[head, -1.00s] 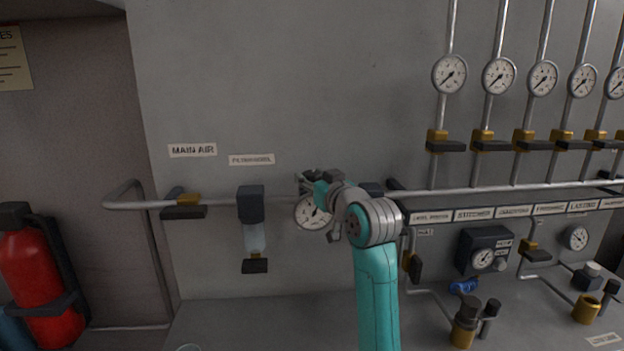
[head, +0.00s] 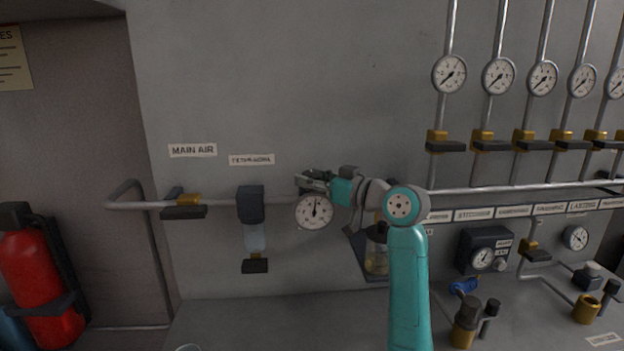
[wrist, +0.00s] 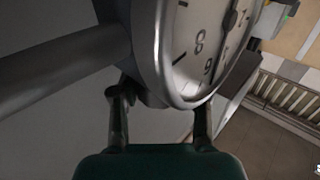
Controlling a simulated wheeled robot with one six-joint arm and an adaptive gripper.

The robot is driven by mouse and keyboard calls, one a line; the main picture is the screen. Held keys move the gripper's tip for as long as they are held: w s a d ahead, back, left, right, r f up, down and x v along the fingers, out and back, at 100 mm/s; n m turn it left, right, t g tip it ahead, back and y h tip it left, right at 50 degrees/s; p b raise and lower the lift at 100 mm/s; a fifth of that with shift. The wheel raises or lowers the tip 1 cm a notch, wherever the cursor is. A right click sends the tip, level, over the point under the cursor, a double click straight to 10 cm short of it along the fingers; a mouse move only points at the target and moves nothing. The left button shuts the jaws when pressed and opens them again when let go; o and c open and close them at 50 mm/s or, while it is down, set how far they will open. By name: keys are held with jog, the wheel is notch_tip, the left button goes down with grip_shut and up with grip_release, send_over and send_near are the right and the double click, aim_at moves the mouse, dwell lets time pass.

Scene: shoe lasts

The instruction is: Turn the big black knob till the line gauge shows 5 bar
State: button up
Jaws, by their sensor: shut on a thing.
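The line gauge (head: 314,212) is a round white dial with a metal rim on the pipe. Its needle points almost straight up in the head view; its numbers are too small to read there. The wrist view shows the same gauge (wrist: 205,50) close up and cut off, with some large digits. My gripper (head: 311,182) is at the pipe just above the dial, shut on the big black knob, which its fingers largely hide. In the wrist view, its two dark fingers (wrist: 163,110) reach up at the gauge's lower rim.
A filter with a clear bowl (head: 254,235) hangs left of the gauge. A bowl with yellowish liquid (head: 376,258) hangs to the right, partly behind my arm. The main air valve (head: 184,207) is further left. Small gauges (head: 449,74) line the upper right.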

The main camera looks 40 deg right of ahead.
aim_at(312, 173)
jog(key=o, duration=1.2)
jog(key=shift+c, duration=0.2)
notch_tip(312, 173, up, 10)
dwell(0.3)
